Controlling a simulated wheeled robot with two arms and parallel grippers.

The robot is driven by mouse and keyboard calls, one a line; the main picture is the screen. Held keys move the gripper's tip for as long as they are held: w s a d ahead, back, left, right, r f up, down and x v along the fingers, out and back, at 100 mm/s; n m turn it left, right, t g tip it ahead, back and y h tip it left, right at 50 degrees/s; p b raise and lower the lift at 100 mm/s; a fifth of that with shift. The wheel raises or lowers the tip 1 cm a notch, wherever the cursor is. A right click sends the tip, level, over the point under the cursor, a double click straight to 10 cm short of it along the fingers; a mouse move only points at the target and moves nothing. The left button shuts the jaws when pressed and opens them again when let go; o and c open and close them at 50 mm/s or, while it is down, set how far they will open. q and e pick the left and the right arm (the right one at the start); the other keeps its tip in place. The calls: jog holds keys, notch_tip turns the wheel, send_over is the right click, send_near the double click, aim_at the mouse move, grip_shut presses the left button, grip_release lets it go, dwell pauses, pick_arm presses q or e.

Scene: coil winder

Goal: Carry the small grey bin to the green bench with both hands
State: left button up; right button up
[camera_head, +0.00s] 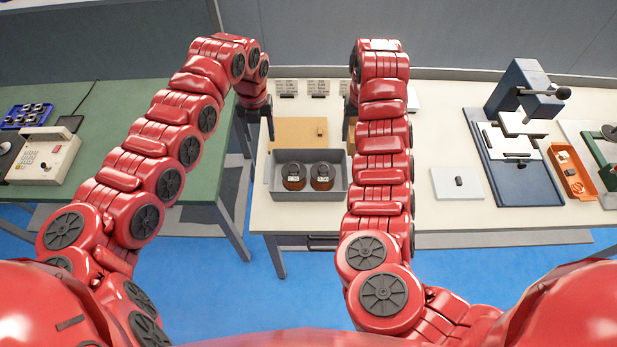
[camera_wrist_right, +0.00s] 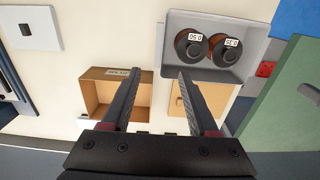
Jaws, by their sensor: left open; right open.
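The small grey bin (camera_head: 307,196) sits on the cream table in the head view, holding two dark-topped copper-coloured spools (camera_head: 293,177). The bin also shows at the upper right of the right wrist view (camera_wrist_right: 215,69). The green bench (camera_head: 108,120) stands to the left, across a gap. My left gripper (camera_head: 257,122) is open above the table, beyond the bin's far left corner. My right gripper (camera_wrist_right: 163,76) is open and empty, close to one end of the bin. In the head view my right arm largely hides it.
A tan board (camera_head: 297,132) lies behind the bin, and an open tan box (camera_wrist_right: 98,92) shows in the wrist view. A blue press (camera_head: 527,150), an orange tray (camera_head: 572,174) and a white block (camera_head: 458,184) are to the right. A telephone-like device (camera_head: 43,157) and blue rack (camera_head: 27,115) occupy the bench's left.

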aim_at(268, 169)
pick_arm(q)
jog(key=shift+f, duration=0.15)
pick_arm(e)
jog(key=shift+f, duration=0.1)
pick_arm(q)
notch_tip(268, 169, down, 16)
jog(key=shift+d+r, duration=0.1)
pick_arm(e)
notch_tip(268, 169, down, 16)
pick_arm(q)
jog(key=shift+f, duration=0.7)
pick_arm(e)
jog(key=shift+f, duration=0.65)
pick_arm(q)
grip_shut()
pick_arm(e)
grip_shut()
jog(key=shift+r, duration=0.1)
